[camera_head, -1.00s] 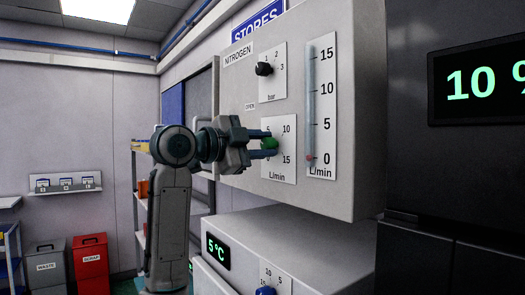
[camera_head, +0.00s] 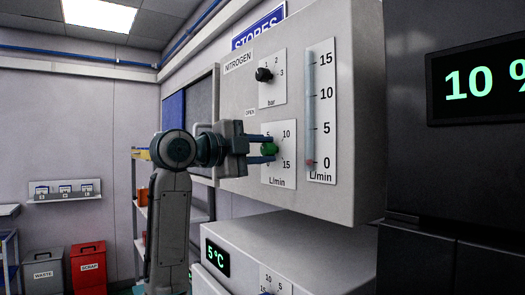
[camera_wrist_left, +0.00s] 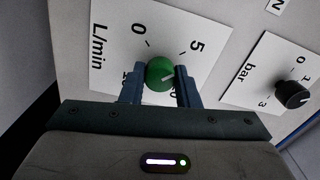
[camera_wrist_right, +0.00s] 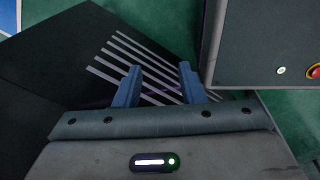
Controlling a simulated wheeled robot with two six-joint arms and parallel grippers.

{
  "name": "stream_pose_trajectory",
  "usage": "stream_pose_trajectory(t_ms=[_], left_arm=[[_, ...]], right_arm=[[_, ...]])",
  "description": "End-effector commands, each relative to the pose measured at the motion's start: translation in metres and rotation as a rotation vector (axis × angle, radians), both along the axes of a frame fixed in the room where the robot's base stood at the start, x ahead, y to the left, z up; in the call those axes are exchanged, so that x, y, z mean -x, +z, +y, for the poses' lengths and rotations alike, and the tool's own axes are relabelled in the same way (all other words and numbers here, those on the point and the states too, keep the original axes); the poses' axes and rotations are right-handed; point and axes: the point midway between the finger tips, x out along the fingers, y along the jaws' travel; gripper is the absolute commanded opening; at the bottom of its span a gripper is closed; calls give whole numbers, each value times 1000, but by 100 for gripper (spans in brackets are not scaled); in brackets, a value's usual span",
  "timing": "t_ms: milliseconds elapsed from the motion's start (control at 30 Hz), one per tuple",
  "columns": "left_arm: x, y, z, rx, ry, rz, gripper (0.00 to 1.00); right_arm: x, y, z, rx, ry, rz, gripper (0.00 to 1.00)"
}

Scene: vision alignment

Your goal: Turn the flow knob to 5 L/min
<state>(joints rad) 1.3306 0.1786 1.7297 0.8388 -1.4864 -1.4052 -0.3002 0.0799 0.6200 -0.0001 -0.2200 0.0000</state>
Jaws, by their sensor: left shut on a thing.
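The green flow knob (camera_head: 269,149) sits on a white L/min dial plate (camera_head: 280,178) marked 0, 5, 10 and 15. My left gripper (camera_head: 262,149) is shut on the knob, one finger on each side. In the left wrist view the knob (camera_wrist_left: 160,73) shows a short white mark toward the right, roughly between the 5 and the part-hidden 10; its exact reading is unclear. The flow tube (camera_head: 310,105) has its red float at 0. My right gripper (camera_wrist_right: 160,85) is open and empty, over a dark striped surface.
A black bar knob (camera_head: 264,75) sits above the flow dial on the same grey cabinet. A lower unit with a 5°C display (camera_head: 217,254) and a blue knob stands below. A dark cabinet with a 10 % display (camera_head: 485,82) is at the right.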

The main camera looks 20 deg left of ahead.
Motion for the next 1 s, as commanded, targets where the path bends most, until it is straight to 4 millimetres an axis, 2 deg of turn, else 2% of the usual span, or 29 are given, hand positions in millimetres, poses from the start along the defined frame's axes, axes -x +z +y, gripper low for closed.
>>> stream_pose_trajectory(t_ms=[67, 100, 167, 200, 567, 1000], left_arm=[[0, -2, -1, -1, -3, 3, 6], [0, -2, -1, -2, -2, 4, 36], [0, -2, 0, -1, -2, 3, 48], [0, -1, 0, -1, -2, 3, 50], [5, -3, 5, -1, 2, 0, 50], [70, -4, 55, -1, 3, 0, 50]], right_arm=[[0, 0, 0, 0, 0, 0, 36], [0, 0, 0, 0, 0, 0, 36], [0, 0, 0, 0, 0, 0, 36], [0, 0, 0, 0, 0, 0, 36], [0, -6, 0, 0, 0, 0, 36], [0, -48, 0, 0, 0, 0, 36]])
